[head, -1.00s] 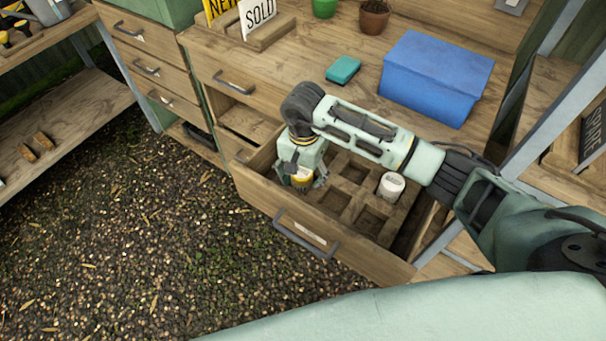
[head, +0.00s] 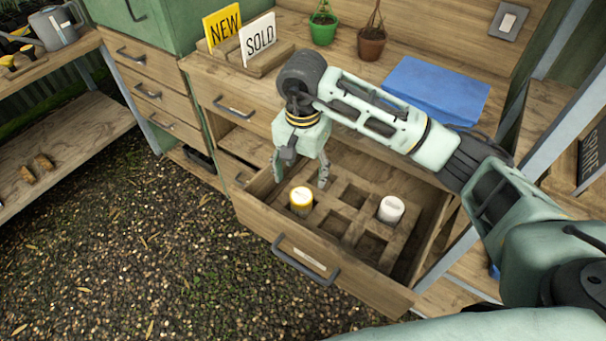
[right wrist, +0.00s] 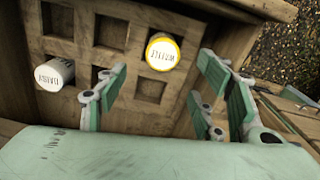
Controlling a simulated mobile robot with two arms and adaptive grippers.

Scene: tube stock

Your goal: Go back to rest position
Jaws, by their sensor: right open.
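My right gripper (head: 301,172) hangs over the open drawer (head: 262,219), above and behind the yellow-rimmed tube. It is open and empty; its spread fingers also show in the right wrist view (right wrist: 160,88). The yellow-rimmed tube (head: 301,199) stands in a compartment of the wooden divider, apart from the fingers; its labelled top shows in the right wrist view (right wrist: 163,53). A white tube (head: 391,209) sits in another compartment towards the right, and in the right wrist view (right wrist: 52,77) it is at the left. My left gripper is not in view.
A blue box (head: 436,90) stands on the bench top behind my right arm. NEW (head: 222,28) and SOLD (head: 258,40) signs and two pots (head: 323,28) stand at the back. Several divider compartments are empty. The gravel floor at left is clear.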

